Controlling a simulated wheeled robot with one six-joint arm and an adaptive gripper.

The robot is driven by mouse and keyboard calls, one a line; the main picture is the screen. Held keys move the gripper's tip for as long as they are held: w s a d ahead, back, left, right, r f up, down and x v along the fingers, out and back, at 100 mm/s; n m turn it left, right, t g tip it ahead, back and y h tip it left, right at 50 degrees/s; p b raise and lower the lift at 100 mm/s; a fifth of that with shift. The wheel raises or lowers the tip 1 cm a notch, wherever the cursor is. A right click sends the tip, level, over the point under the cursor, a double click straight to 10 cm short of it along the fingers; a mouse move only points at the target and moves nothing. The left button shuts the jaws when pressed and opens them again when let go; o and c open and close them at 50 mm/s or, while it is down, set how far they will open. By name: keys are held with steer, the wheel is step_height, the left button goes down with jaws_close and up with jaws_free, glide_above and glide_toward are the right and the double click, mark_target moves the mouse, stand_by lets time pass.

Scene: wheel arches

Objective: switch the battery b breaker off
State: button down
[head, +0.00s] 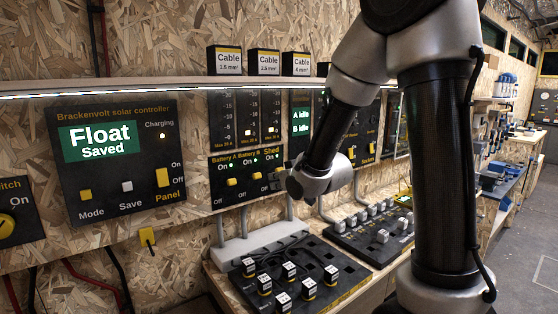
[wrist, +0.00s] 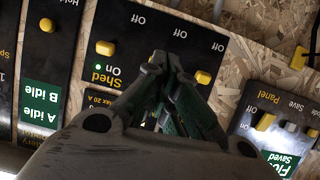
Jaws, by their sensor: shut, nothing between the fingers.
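The breaker panel (head: 214,187) is a black plate on the wall with yellow levers, On labels above and Off below. The battery B lever (head: 256,176) is the middle one, with a green lamp above it. In the wrist view, which is upside down, only a bit of the battery B lever (wrist: 154,67) shows beside my fingertips; the rest is hidden. My gripper (head: 279,184) is shut and empty, at the panel's right part. In the wrist view my gripper (wrist: 168,62) reaches over the panel's middle, close to that lever; contact cannot be told.
The battery A lever (head: 232,182) sits to the left, and the shed lever (wrist: 105,48) shows in the wrist view with its green lamp lit. The solar controller (head: 118,160) is further left. Below, a bench holds a black tray (head: 332,292) of small labelled blocks.

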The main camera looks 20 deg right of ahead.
step_height(320, 180, up, 7)
steer(key=w+t+y, duration=0.1)
steer(key=w+t, duration=0.1)
steer(key=t, duration=0.1)
steer(key=shift+a, duration=0.2)
glide_above(258, 177)
steer(key=w, duration=0.2)
steer(key=shift+s+a+f, duration=0.2)
steer(key=shift+s+f, duration=0.05)
steer(key=shift+f, duration=0.35)
steer(key=f, duration=0.1)
steer(key=s+f, duration=0.1)
steer(key=f, duration=0.1)
steer(key=shift+s+d, duration=0.25)
steer(key=shift+s+f, duration=0.15)
steer(key=shift+f, duration=0.15)
steer(key=shift+f, duration=0.15)
steer(key=shift+s+d+t+y, duration=0.1)
steer(key=shift+s+t+y, duration=0.05)
steer(key=shift+t+y, duration=0.15)
